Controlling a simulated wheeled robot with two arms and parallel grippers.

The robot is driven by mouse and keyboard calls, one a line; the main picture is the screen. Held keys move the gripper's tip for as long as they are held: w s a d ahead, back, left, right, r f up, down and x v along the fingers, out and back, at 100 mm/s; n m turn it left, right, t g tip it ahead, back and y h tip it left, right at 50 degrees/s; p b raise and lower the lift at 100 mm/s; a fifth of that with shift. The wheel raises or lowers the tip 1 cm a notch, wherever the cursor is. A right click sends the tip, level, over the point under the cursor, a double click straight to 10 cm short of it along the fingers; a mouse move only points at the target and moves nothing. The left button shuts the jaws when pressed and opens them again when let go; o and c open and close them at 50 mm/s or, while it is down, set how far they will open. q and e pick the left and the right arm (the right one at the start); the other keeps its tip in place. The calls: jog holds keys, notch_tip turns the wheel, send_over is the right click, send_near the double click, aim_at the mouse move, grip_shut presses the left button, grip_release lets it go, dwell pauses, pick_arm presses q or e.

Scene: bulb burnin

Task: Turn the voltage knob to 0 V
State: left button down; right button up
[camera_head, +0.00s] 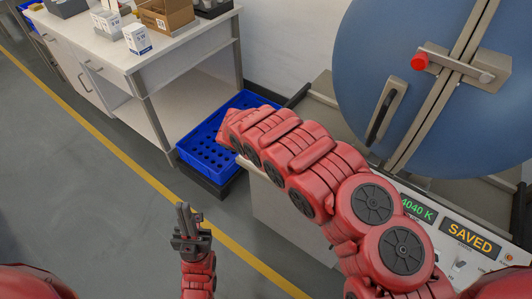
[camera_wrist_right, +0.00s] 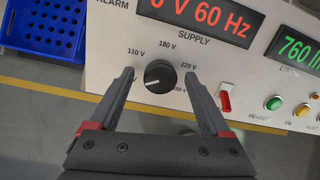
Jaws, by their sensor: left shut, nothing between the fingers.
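The black voltage knob (camera_wrist_right: 160,76) sits on the white panel under the word SUPPLY in the right wrist view. Its white mark points left. The labels 110 V, 180 V and 220 V curve above it; other labels are partly covered by the fingers. My right gripper (camera_wrist_right: 160,80) is open, with one finger on each side of the knob and gaps between. The red supply display (camera_wrist_right: 205,18) reads "0 V 60 Hz", cut off at its left. In the head view my right arm hides the knob. My left gripper (camera_head: 185,222) is shut and empty above the floor.
A red switch (camera_wrist_right: 225,102), green button (camera_wrist_right: 273,103) and orange button (camera_wrist_right: 302,110) are right of the knob. A blue crate (camera_head: 243,101) stands left of the panel. The large blue round door (camera_head: 380,60) is behind. A white bench (camera_head: 190,45) is at upper left.

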jog(key=shift+a+r, duration=0.2)
jog(key=shift+r, duration=0.2)
jog(key=p+v, duration=1.2)
jog(key=v, duration=0.4)
jog(key=shift+s+r+p, duration=0.15)
jog(key=shift+s+p, duration=0.2)
jog(key=shift+p, duration=0.05)
